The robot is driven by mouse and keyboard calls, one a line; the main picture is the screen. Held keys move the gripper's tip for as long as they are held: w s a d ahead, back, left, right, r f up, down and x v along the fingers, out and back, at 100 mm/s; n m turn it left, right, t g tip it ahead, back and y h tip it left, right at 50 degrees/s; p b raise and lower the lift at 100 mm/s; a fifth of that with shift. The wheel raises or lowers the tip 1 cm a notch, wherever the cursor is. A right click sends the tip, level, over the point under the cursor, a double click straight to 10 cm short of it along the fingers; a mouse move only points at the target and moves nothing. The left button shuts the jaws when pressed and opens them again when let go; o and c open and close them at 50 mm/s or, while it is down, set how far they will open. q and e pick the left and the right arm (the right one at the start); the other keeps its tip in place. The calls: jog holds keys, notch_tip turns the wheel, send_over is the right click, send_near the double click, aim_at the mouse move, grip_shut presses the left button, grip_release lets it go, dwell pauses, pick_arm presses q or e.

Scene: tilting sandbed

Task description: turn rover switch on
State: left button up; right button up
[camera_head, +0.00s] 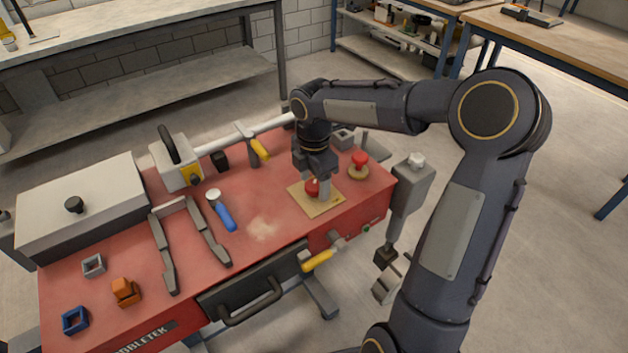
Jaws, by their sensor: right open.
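My right arm comes in from the right, and its right gripper (319,188) points down over a tan square plate (328,208) at the right part of the red bench. The gripper is open, with its fingers at a red knob (311,187) on that plate. The fingers partly hide the knob, and I cannot tell whether they touch it. A second red knob (360,158) on a round tan base stands just behind and right, clear of the gripper. No part is clearly marked as the rover switch. My left gripper is not in view.
The red bench (262,262) holds a blue-handled tool (222,212), a grey U-shaped frame (160,252), an orange block (125,291) and a blue square ring (75,320). A white pipe (235,139) with yellow lever runs along the back. A yellow-handled valve (316,261) juts from the front.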

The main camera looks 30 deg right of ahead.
jog(key=shift+f, duration=0.1)
jog(key=c, duration=1)
jog(key=shift+o, duration=0.2)
jog(key=shift+m, duration=0.3)
jog(key=m, duration=0.3)
jog(key=shift+m+p, duration=0.3)
jog(key=m, duration=0.4)
jog(key=shift+m, duration=0.3)
jog(key=m, duration=0.4)
jog(key=shift+p, duration=0.3)
jog(key=m, duration=0.5)
jog(key=shift+m, duration=0.3)
